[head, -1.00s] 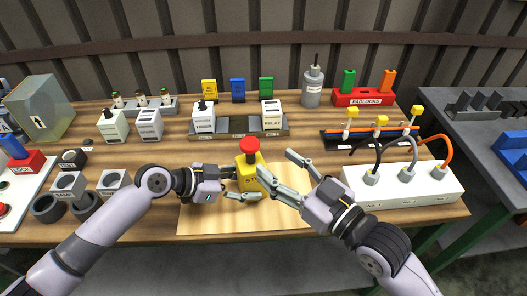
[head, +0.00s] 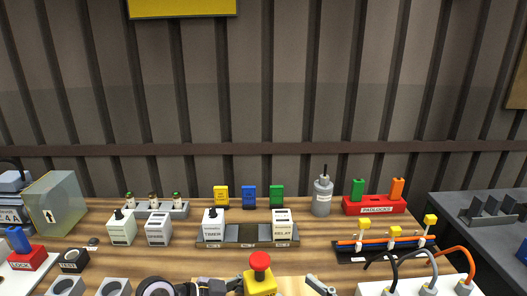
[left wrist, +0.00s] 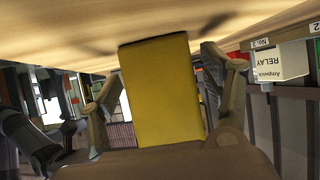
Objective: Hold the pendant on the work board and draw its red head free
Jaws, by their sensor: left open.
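The yellow pendant (head: 260,286) stands at the bottom edge of the head view with its red head (head: 260,261) seated on top. Its lower body is cut off there. A strip of the pale work board (head: 292,285) shows beside it. My left gripper (head: 226,285) is at the pendant's left side. In the left wrist view the pendant's yellow body (left wrist: 163,95) stands between the two open fingers of my left gripper (left wrist: 165,70). Only one fingertip of my right gripper (head: 318,285) shows, right of the pendant and apart from the red head.
A white block (head: 400,289) with cables is at the right. The air above the red head is clear.

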